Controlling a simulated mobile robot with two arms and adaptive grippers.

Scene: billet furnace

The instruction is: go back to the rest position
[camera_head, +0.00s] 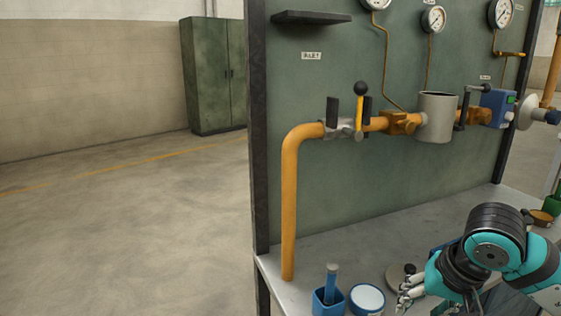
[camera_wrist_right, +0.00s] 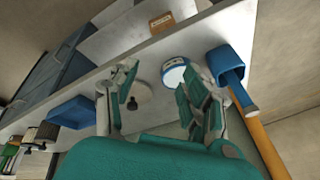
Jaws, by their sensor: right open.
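My right gripper (camera_head: 410,290) is low at the right of the head view, above the bench (camera_head: 345,245). In the right wrist view its fingers (camera_wrist_right: 155,90) are spread apart with nothing between them in their grip. My left gripper is not in view.
A blue holder (camera_head: 328,303) with a blue-handled tool and a round white-topped tin (camera_head: 366,299) stand left of the gripper. An orange pipe (camera_head: 289,200) with a valve (camera_head: 345,130) and grey cylinder (camera_head: 436,118) runs along the green panel. Floor at left is clear.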

